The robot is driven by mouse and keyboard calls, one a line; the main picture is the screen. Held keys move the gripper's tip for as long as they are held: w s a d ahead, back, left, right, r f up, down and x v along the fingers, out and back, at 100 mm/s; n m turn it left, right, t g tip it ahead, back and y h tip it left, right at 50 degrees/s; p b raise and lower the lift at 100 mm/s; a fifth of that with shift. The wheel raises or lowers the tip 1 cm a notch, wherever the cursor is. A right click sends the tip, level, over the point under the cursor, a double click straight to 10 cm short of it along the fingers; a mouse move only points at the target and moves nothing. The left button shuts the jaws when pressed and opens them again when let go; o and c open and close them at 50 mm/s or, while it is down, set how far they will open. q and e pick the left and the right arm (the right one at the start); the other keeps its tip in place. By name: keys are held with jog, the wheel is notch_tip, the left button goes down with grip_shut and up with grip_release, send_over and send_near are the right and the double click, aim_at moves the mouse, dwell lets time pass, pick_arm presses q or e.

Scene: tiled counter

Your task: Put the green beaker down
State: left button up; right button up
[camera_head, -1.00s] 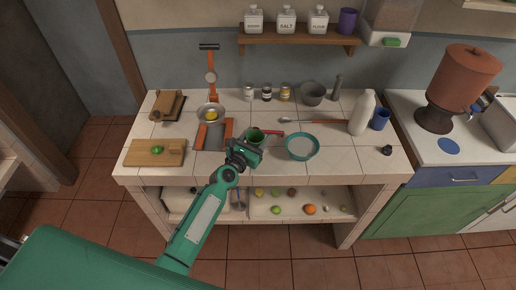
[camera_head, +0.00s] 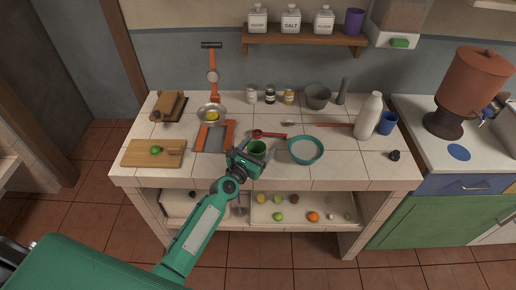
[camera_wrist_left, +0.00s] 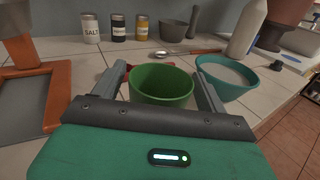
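The green beaker (camera_head: 257,148) is upright over the front middle of the tiled counter, left of the teal bowl (camera_head: 305,151). My left gripper (camera_head: 256,152) has one finger on each side of the beaker. In the left wrist view the beaker (camera_wrist_left: 162,88) fills the space between the fingertips, which meet its sides near the rim, so the gripper looks shut on it. The beaker's base is hidden by the gripper body, so I cannot tell whether it touches the tiles. My right gripper is out of view.
A red spoon (camera_head: 270,134) lies just behind the beaker. A cutting board (camera_head: 153,153) and an orange-framed tray (camera_head: 213,136) are to the left. A white bottle (camera_head: 368,117) and a blue cup (camera_head: 388,123) stand at the right. The counter's front edge is close.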

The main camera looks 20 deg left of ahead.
pick_arm(q)
jog(key=shift+r, duration=0.2)
jog(key=b+v, duration=0.1)
jog(key=v, duration=1.1)
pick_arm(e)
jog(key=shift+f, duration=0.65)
